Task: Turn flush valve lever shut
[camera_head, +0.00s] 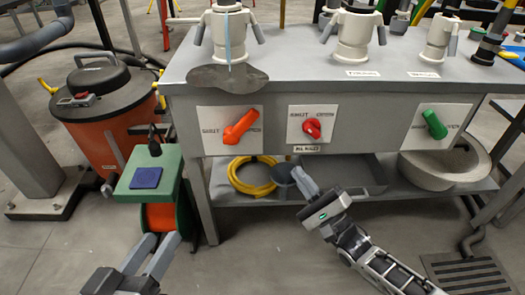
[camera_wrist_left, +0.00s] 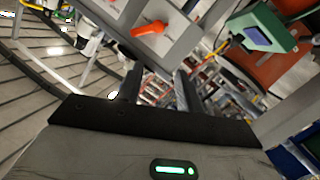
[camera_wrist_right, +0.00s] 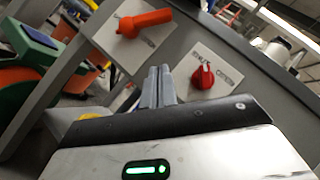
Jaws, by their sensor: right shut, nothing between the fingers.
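Three valve levers sit on white plates marked SHUT and OPEN on the bench front: an orange lever (camera_head: 241,127) at left, a red one (camera_head: 312,128) in the middle, a green one (camera_head: 434,124) at right. The small label under the red lever is too small to read surely. The orange lever slants up to the right; the green slants up to the left. My right gripper (camera_head: 303,180) is shut and empty, below and apart from the red lever. The right wrist view shows the orange (camera_wrist_right: 146,22) and red (camera_wrist_right: 203,76) levers beyond its fingers. My left gripper (camera_head: 155,245) is open and empty.
A green box-topped stand (camera_head: 170,170) is just beyond my left gripper. An orange drum (camera_head: 100,115) stands behind it. The bench's lower shelf holds a yellow hose coil (camera_head: 250,176) and a grey basin (camera_head: 450,165). A dark puddle (camera_head: 227,78) lies on the bench top.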

